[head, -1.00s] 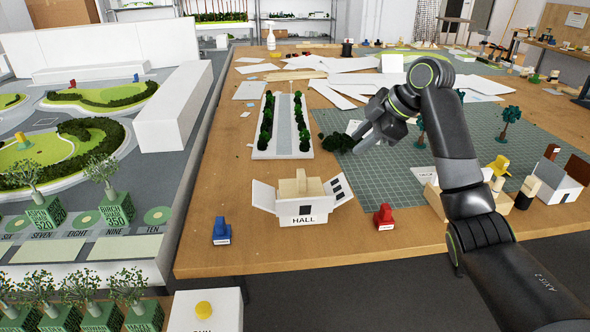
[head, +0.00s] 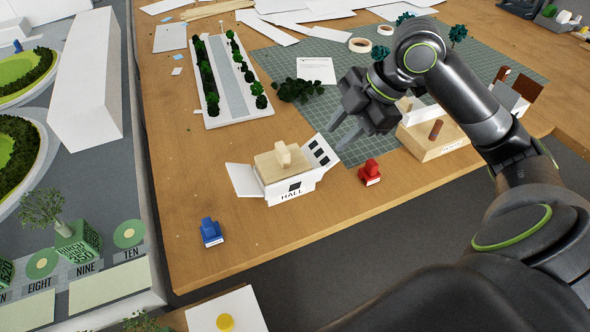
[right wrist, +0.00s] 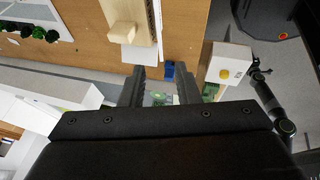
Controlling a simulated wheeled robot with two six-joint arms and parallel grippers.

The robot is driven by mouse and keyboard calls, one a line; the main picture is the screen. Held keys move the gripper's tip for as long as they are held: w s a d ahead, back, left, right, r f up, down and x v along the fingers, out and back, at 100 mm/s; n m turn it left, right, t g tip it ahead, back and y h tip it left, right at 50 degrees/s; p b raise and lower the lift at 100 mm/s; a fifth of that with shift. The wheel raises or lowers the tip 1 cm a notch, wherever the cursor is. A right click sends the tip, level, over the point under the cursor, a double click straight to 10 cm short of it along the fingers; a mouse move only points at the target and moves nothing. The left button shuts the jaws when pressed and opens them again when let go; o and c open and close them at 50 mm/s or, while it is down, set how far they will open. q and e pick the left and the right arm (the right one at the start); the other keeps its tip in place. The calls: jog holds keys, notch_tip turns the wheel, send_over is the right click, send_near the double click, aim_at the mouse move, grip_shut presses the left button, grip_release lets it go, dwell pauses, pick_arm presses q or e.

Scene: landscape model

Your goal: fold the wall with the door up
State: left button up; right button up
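The small hall model stands near the table's front edge, with a beige wooden block (head: 283,160) in its middle. Its front piece (head: 291,191) is white, with the word HALL and a dark square. A plain white wall (head: 243,180) leans outward at the left. A white wall with dark windows (head: 320,155) leans outward at the right. My right gripper (head: 334,139) is open and empty, just beyond the windowed wall's upper right end. In the right wrist view the wooden block (right wrist: 122,34) lies ahead of the open fingers (right wrist: 160,82). My left gripper is out of view.
A blue stamp-like block (head: 210,231) stands left of the hall and a red one (head: 369,172) right. A tree-lined road strip (head: 231,85) lies behind. A dark green clump (head: 298,89) lies near a white card (head: 315,70). A wooden tray (head: 432,143) stands at right.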

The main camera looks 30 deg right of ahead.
aim_at(297, 177)
jog(key=b+x, duration=0.2)
jog(key=x, duration=1.4)
jog(key=shift+w+a+f, duration=0.1)
jog(key=shift+w, duration=0.1)
jog(key=shift+c, duration=0.3)
grip_shut()
